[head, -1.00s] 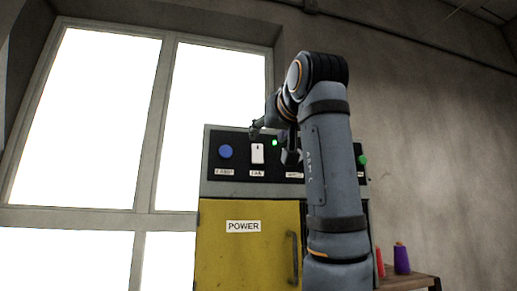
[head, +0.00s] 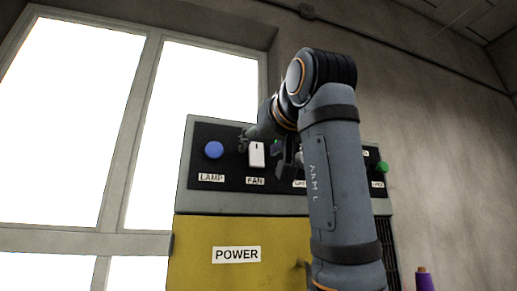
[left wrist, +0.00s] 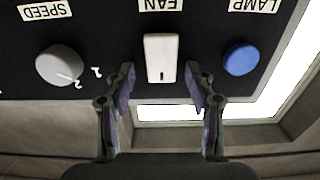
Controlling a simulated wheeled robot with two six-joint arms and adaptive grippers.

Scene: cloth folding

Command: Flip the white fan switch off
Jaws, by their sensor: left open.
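The white fan switch (head: 257,158) is a tall rocker above the FAN label on the black control panel. It also shows in the left wrist view (left wrist: 160,58), with a small dark mark near one end. My left gripper (left wrist: 160,76) is open and empty, its fingertips on either side of the switch with a gap to each. In the head view, the left gripper (head: 265,150) is at the panel and its arm hides part of the panel's right side. Whether it touches the panel is unclear. My right gripper is not in view.
A blue LAMP button (head: 213,150) is left of the switch. A grey SPEED knob (left wrist: 60,66) shows on its other side. A green button (head: 382,167) is farther right. Below is a yellow POWER door (head: 205,270). A purple spool (head: 424,280) is lower right.

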